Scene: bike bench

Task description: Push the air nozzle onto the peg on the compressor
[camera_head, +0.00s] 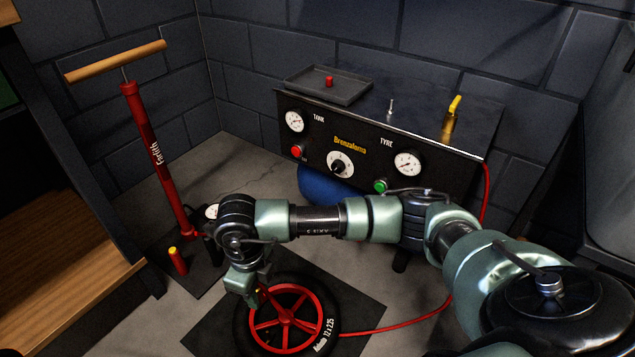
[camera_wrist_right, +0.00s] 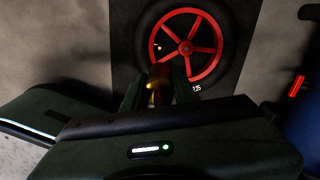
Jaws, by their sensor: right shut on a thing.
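The compressor (camera_head: 330,140) is a dark box with gauges and knobs against the back wall. A short silver peg (camera_head: 392,107) stands upright and bare on its top. My right gripper (camera_head: 256,296) is low over the left side of the red-spoked wheel (camera_head: 262,340). In the right wrist view my right gripper (camera_wrist_right: 155,92) is shut on a brass-and-red piece, which looks like the air nozzle (camera_wrist_right: 156,76). Its lower part is hidden between the fingers. Whether it touches the wheel, I cannot tell. My left gripper is not in view.
A red hose (camera_head: 400,326) runs from the compressor's right side along the floor to the wheel. A brass valve with a yellow lever (camera_head: 453,108) and a tray (camera_head: 350,92) with a red cap (camera_head: 329,81) are on the compressor. A red pump (camera_head: 160,165) stands left.

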